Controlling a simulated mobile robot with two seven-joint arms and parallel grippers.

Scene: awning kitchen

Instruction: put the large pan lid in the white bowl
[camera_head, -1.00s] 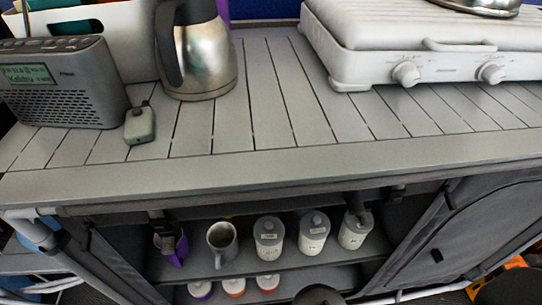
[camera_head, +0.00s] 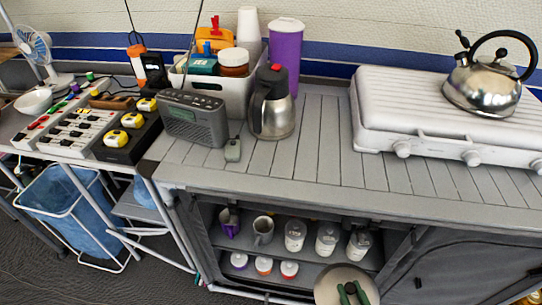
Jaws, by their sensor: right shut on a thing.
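The large pan lid (camera_head: 327,284) is a round, pale grey-beige disc at the bottom edge of the head view, in front of the cabinet's open shelves. My right gripper (camera_head: 352,290) shows as green and dark fingers at the lid's middle and is shut on it. The bottom of the lid is cut off by the frame. The white bowl (camera_head: 33,102) sits on the side table at the far left, well away from the lid, near a small fan. My left gripper is out of view.
A grey radio (camera_head: 195,118), a steel jug (camera_head: 272,105) and a white bin of goods stand on the slatted counter (camera_head: 315,140). A stove with a kettle (camera_head: 483,82) is at right. Power strips and yellow-topped items crowd the side table by the bowl. The counter's middle is clear.

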